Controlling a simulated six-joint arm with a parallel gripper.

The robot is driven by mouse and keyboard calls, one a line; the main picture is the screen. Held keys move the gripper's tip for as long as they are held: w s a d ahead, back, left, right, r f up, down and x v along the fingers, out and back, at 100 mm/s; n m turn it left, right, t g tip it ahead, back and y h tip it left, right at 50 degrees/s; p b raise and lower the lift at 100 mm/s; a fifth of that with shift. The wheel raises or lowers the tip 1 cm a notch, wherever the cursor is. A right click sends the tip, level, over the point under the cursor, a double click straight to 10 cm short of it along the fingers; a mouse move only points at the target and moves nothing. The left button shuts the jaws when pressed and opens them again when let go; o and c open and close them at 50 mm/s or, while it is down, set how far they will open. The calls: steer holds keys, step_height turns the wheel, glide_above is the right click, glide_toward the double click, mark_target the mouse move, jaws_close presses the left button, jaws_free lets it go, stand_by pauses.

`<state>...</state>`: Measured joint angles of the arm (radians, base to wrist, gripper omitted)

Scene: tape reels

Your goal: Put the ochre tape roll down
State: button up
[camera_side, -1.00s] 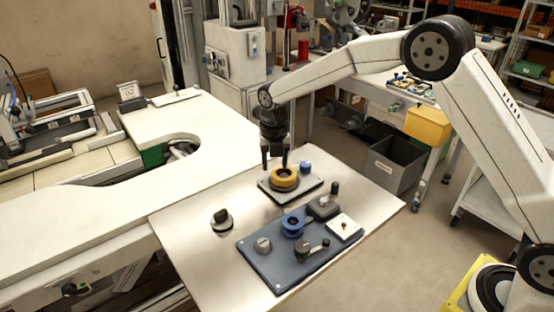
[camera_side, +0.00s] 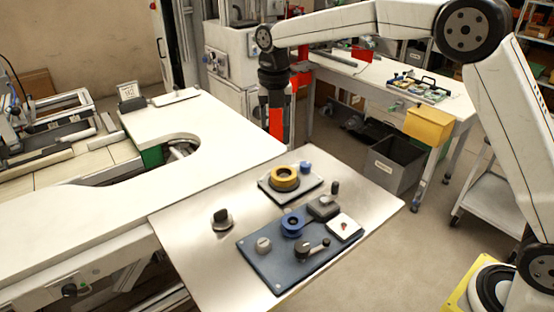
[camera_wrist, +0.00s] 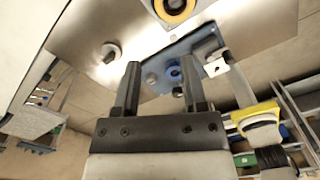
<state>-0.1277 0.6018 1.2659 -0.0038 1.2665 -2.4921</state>
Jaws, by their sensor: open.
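The ochre tape roll (camera_side: 285,185) lies flat on a small grey plate (camera_side: 309,187) on the metal table, in the side view. Its dark centre shows, but I cannot tell how it sits around any post. It also shows at the top edge of the wrist view, partly cut off (camera_wrist: 176,17). My gripper (camera_side: 277,143) is above and behind the roll, clear of it. Its two fingers stand apart with nothing between them, as the wrist view also shows (camera_wrist: 160,68).
A blue-grey board (camera_side: 268,264) in front holds a blue roll (camera_side: 292,230), a dark block, knobs and a white square pad (camera_side: 345,226). A black knob (camera_side: 222,219) stands to the left. A blue knob (camera_side: 305,167) is by the plate. The table's left part is clear.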

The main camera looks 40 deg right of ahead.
steer(key=shift+s, duration=0.1)
stand_by(0.6)
steer(key=s+d+f+m+t, duration=0.1)
steer(key=s+f+m, duration=0.3)
steer(key=s+m, duration=0.4)
steer(key=s+d+f+m, duration=0.3)
steer(key=s+m, duration=0.6)
steer(key=m, duration=0.3)
steer(key=s+d+f+m+t, duration=0.1)
steer(key=s+d+f+m, duration=0.1)
steer(key=s+f+m, duration=0.3)
steer(key=shift+s+d+f+m+t, duration=0.1)
steer(key=shift+s+d+m+t, duration=0.1)
steer(key=shift+s+m, duration=0.85)
steer(key=shift+s+d+m+t, duration=0.15)
steer(key=shift+s+m, duration=0.5)
steer(key=shift+m, duration=0.8)
